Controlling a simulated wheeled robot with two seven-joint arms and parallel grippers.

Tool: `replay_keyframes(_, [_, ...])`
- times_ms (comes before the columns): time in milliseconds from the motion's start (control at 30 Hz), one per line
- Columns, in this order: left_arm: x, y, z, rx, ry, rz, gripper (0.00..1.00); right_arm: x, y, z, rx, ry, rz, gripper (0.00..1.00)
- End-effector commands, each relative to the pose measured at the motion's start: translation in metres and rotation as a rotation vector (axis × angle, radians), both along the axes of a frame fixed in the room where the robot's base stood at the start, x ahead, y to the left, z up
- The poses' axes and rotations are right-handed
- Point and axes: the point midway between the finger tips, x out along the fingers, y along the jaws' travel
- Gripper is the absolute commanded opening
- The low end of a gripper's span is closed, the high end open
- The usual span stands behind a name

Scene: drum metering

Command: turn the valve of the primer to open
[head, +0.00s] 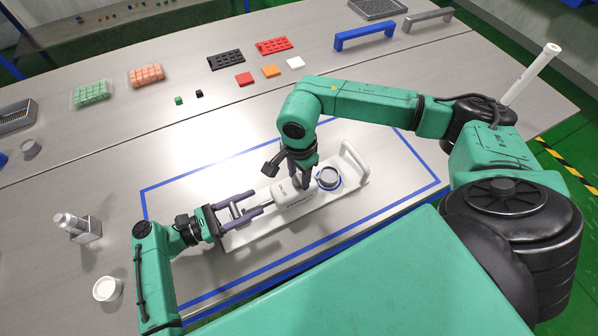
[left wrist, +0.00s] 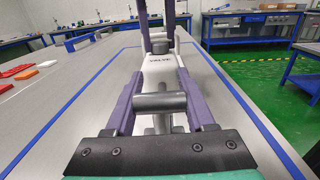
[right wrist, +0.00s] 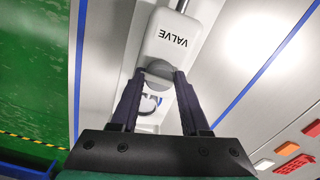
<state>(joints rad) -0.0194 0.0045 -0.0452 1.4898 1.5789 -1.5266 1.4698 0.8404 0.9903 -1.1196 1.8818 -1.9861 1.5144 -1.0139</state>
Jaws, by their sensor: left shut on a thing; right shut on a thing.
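The primer is a white unit on a long white base (head: 235,240) with a loop handle (head: 354,160) at its right end. Its white block (head: 284,192) reads VALVE in the right wrist view (right wrist: 172,38). My right gripper (head: 304,178) comes down from above and is shut on the grey valve knob (right wrist: 158,70) at the block's end; the knob also shows in the left wrist view (left wrist: 158,46). My left gripper (head: 243,208) is shut at the primer's left end on the grey crossbar handle (left wrist: 160,103). A thin rod runs from there into the block.
A grey round cup (head: 328,176) with a blue ring stands just right of the knob. Blue tape (head: 146,203) frames the work area. A white dish (head: 107,289) and a metal fitting (head: 77,227) stand at left. Coloured trays and blocks lie farther back.

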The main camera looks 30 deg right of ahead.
Motion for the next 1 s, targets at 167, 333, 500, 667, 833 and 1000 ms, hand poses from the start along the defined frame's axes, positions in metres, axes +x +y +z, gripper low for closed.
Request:
replay_keyframes(167, [0.0002, 0.0007, -0.0013, 0.004, 0.002, 0.002, 0.0, 0.0004, 0.0005, 0.0014, 0.002, -0.001, 0.02, 0.0])
replay_keyframes(333, [0.0002, 0.0007, -0.0013, 0.004, 0.002, 0.002, 0.0, 0.0004, 0.0006, 0.0014, 0.002, -0.001, 0.023, 0.0])
replay_keyframes(500, [0.0001, 0.0008, -0.0014, 0.004, 0.002, 0.002, 0.0, 0.0004, 0.0006, 0.0014, 0.002, -0.001, 0.023, 0.0])
replay_keyframes(667, [0.0001, 0.0008, -0.0014, 0.004, 0.002, 0.002, 0.0, 0.0003, 0.0005, 0.001, 0.001, -0.001, 0.022, 0.76])
replay_keyframes(833, [0.0, 0.0007, -0.0014, 0.004, 0.002, 0.002, 0.0, 0.0001, 0.0003, 0.0005, 0.001, -0.001, 0.021, 0.76])
replay_keyframes(1000, [-0.0001, 0.0007, -0.0013, 0.004, 0.002, 0.001, 0.0, 0.0012, 0.0002, 0.0101, 0.002, -0.004, 0.02, 0.76])
